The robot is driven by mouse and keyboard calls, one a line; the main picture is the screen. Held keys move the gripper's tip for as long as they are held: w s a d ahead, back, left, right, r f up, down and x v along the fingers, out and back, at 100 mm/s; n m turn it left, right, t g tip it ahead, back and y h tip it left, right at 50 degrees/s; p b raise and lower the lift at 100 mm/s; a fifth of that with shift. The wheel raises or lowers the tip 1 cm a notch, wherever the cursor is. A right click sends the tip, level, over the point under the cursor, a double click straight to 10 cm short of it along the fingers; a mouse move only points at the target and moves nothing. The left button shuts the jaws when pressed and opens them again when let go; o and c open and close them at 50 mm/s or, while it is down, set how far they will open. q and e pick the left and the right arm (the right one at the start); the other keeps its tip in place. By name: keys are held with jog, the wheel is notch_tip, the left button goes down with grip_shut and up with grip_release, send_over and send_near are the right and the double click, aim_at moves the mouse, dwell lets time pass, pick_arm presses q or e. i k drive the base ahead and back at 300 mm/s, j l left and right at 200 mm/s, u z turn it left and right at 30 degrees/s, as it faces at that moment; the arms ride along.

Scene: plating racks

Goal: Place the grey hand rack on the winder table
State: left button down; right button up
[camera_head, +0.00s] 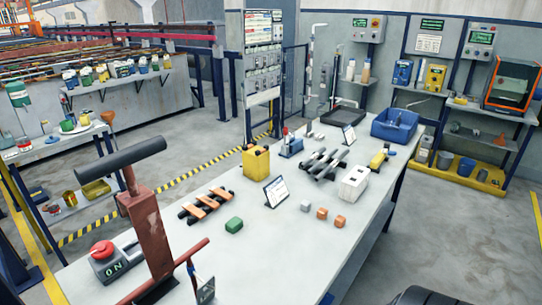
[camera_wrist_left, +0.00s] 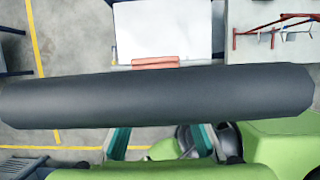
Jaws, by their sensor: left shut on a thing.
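A dark grey cylinder, which I take for the grip of the grey hand rack, spans the left wrist view (camera_wrist_left: 160,97). A reddish piece shows just behind it. In the head view a similar dark cylinder (camera_head: 120,157) tops a rust-red post (camera_head: 150,230) at the near left of the table (camera_head: 255,265). I cannot tell for sure that it is the same thing. My left gripper is shut on the rack; its fingertips are not clearly visible. Which surface is the winder table is not certain. My right gripper is not in view.
A copper-barred rack (camera_head: 207,204), a grey-barred rack (camera_head: 322,163), a yellow canister (camera_head: 256,162), a tablet (camera_head: 277,191), a white box (camera_head: 354,183) and a blue bin (camera_head: 394,126) are on the table. A red button box (camera_head: 108,262) is at the near left. The front middle is clear.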

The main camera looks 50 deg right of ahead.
aim_at(278, 265)
jog(key=l+u, duration=0.2)
jog(key=l, duration=1.9)
jog(key=l+u, duration=0.15)
jog(key=l, duration=1.95)
